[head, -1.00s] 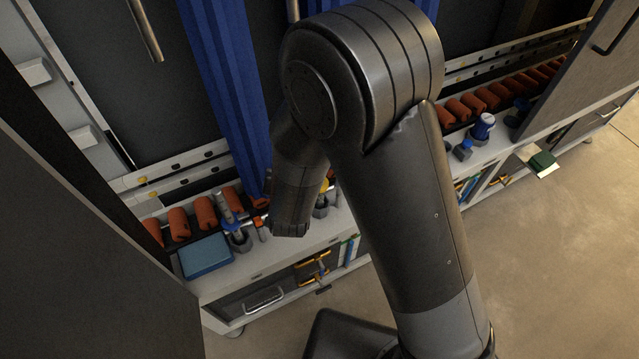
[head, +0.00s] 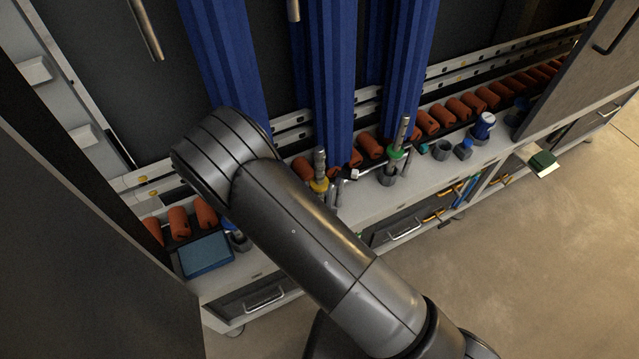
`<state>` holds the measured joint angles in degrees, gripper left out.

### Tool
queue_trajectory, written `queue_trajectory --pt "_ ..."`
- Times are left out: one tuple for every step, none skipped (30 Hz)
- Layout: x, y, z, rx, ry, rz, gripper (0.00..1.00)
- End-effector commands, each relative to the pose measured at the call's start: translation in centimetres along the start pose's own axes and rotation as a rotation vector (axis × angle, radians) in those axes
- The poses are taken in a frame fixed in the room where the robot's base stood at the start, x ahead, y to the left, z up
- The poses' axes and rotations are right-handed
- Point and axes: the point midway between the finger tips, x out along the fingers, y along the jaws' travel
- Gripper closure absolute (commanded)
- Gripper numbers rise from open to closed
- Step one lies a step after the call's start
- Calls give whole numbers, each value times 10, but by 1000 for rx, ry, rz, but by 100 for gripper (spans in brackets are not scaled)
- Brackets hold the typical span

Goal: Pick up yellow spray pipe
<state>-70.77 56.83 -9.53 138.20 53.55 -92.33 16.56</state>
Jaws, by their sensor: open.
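The yellow spray pipe (head: 319,170) is a grey upright pipe with a yellow collar. It stands on the light ledge of the washer, left of the green-collared spray pipe (head: 399,140). Its top and collar show clear of my arm in the head view. My arm crosses the lower middle of the picture, left of and in front of the yellow pipe. My gripper is not in view, so its distance from the pipe cannot be told.
A row of orange rollers (head: 428,122) runs behind the pipes. Blue curtains (head: 333,80) hang behind. A blue box (head: 206,254) lies on the ledge at left. A blue-and-white container (head: 484,125) stands at right. Open floor (head: 530,270) lies at right.

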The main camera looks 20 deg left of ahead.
Motion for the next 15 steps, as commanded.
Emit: queue_trajectory --pt "5 1 0 0 1 2 54" --pt "8 1 0 0 1 2 54" --pt "10 1 0 -1 0 1 54" --pt "11 0 0 -1 0 1 54" --pt "13 0 -1 -1 0 1 54" --pt "15 0 -1 0 0 1 54" --pt "17 0 -2 0 0 1 54" --pt "19 0 -2 0 1 2 54" --pt "24 0 -4 0 1 2 54" --pt "28 0 -4 0 1 2 54" --pt "32 -1 -5 0 1 2 54" --pt "39 -1 -7 1 2 2 54" --pt "44 -2 -8 1 2 2 54" --pt "48 -1 -7 0 0 2 54" --pt "54 -1 -7 0 1 2 54"
